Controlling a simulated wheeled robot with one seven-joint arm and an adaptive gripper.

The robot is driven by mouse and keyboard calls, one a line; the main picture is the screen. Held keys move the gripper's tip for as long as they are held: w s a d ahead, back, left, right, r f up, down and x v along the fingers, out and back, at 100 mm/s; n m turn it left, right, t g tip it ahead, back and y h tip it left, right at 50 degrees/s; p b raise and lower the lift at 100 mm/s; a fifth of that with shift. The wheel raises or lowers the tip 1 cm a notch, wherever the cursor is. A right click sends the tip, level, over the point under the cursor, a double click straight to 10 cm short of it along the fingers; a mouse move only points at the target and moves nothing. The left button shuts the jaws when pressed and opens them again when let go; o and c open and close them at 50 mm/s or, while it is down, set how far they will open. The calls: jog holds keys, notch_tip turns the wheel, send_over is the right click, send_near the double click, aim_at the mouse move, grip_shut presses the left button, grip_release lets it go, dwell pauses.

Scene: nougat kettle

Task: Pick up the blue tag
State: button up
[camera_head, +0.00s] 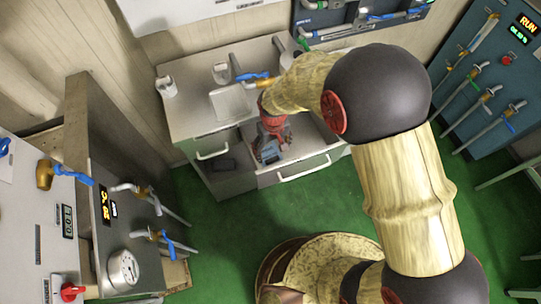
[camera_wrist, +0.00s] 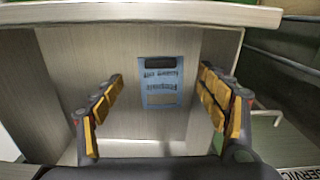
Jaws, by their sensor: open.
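The blue tag (camera_wrist: 161,82) shows in the wrist view as a small light-blue rectangle with dark printed lines and a dark slot at its top. It lies on the pale floor of an open drawer (camera_wrist: 140,13). My gripper (camera_wrist: 163,78) is open, with its yellow-padded fingers on either side of the tag in the picture and nothing between them that I can see held. In the head view my gripper (camera_head: 268,150) reaches down into the open drawer (camera_head: 318,160). The tag cannot be told apart from my gripper there.
A counter (camera_head: 190,75) with mugs, a pale board and blue-handled taps stands above the drawers. Grey panels stand at left, and a blue control cabinet (camera_head: 500,70) at right.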

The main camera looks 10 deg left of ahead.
aim_at(272, 159)
notch_tip(272, 159, down, 7)
jog(key=b, duration=0.3)
jog(key=shift+w+a+f, duration=0.1)
jog(key=shift+a+f, duration=0.05)
jog(key=shift+f, duration=0.05)
jog(key=shift+c, duration=0.3)
jog(key=c, duration=1.3)
